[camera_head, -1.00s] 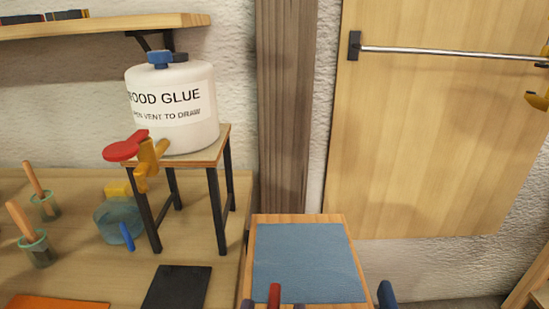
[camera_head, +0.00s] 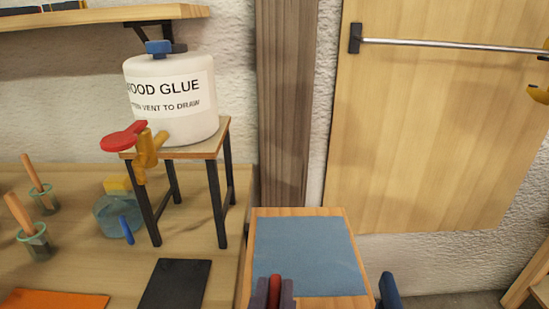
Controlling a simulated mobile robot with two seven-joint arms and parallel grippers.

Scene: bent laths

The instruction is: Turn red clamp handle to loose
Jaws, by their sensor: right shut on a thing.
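The red clamp handle (camera_head: 275,287) shows at the bottom edge of the view, upright in front of the wooden bench piece with a blue-grey top. My right gripper (camera_head: 273,291) has its two dark fingers close against the handle's left and right sides and is shut on it. Only the fingers' upper ends show; the rest of the gripper and the clamp's body are cut off below. My left gripper is not in view.
A blue handle-like part (camera_head: 389,290) stands at the right of the blue-grey pad (camera_head: 312,255). On the left bench are a wood glue jug (camera_head: 170,125) on a small stand, brushes in pots and a black mat (camera_head: 175,285). A wooden door (camera_head: 440,130) is behind.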

